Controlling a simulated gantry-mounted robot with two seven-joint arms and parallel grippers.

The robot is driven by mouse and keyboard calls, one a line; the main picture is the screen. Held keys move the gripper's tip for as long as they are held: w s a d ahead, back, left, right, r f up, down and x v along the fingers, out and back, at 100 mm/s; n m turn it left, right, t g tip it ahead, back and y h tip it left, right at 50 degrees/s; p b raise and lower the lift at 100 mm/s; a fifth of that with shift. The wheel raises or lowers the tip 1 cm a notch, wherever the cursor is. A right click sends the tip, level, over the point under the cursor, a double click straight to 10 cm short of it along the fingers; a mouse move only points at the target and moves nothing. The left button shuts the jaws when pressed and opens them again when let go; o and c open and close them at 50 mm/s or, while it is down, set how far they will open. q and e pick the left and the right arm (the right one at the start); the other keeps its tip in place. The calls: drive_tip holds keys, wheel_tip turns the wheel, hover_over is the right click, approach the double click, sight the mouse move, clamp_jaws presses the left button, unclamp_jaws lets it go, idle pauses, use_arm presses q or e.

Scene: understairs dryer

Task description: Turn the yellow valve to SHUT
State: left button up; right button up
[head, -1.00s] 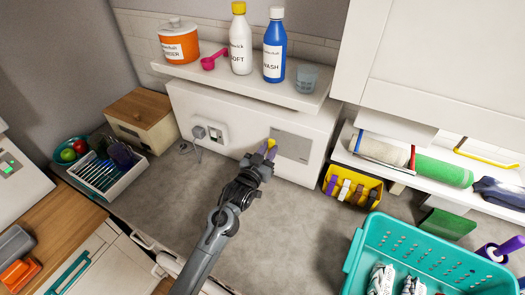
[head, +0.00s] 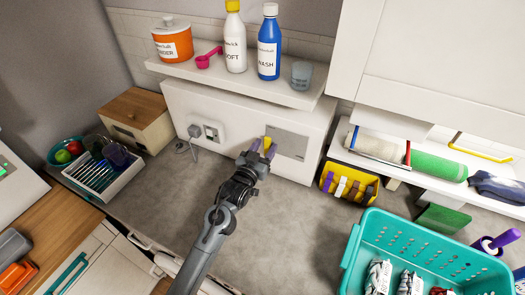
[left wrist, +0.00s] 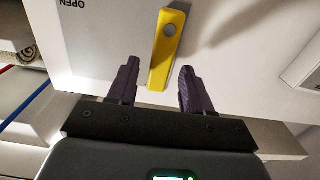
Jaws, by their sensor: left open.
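The yellow valve handle (left wrist: 168,45) is a flat bar with a round grey pivot near its upper end in the left wrist view. It sits on a pale panel with an upside-down OPEN label (left wrist: 72,3) to its upper left. In the head view the valve (head: 267,142) shows as a small yellow patch beside a grey plate. My left gripper (head: 263,150) is open at the valve. In the left wrist view its two purple fingers (left wrist: 159,75) stand on either side of the handle's lower end, with gaps on both sides. My right gripper is not in view.
A shelf (head: 225,80) with bottles, an orange tub and a cup overhangs the panel. A socket with a plug (head: 208,132) is to the left. A yellow bin (head: 348,186) and teal basket (head: 425,240) stand to the right. The grey counter below is mostly clear.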

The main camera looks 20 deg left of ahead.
use_arm(q)
drive_tip(key=s+a+b, duration=0.1)
drive_tip(key=s+b, duration=0.1)
drive_tip(key=s, duration=0.8)
drive_tip(key=shift+s, duration=0.4)
drive_tip(key=s+f+g+p, duration=0.2)
drive_tip(key=s+g+p, duration=0.1)
drive_tip(key=s, duration=0.8)
drive_tip(key=s+a+f+g+y+p, duration=0.1)
drive_tip(key=s+g+p, duration=0.3)
drive_tip(key=s, duration=0.7)
drive_tip(key=s+f+m+g+p, duration=0.1)
drive_tip(key=s+f+g+p, duration=0.2)
drive_tip(key=s+g, duration=0.4)
drive_tip(key=shift+s+a+y+p, duration=0.3)
drive_tip(key=shift+s+a+p, duration=0.05)
drive_tip(key=shift+s, duration=1.55)
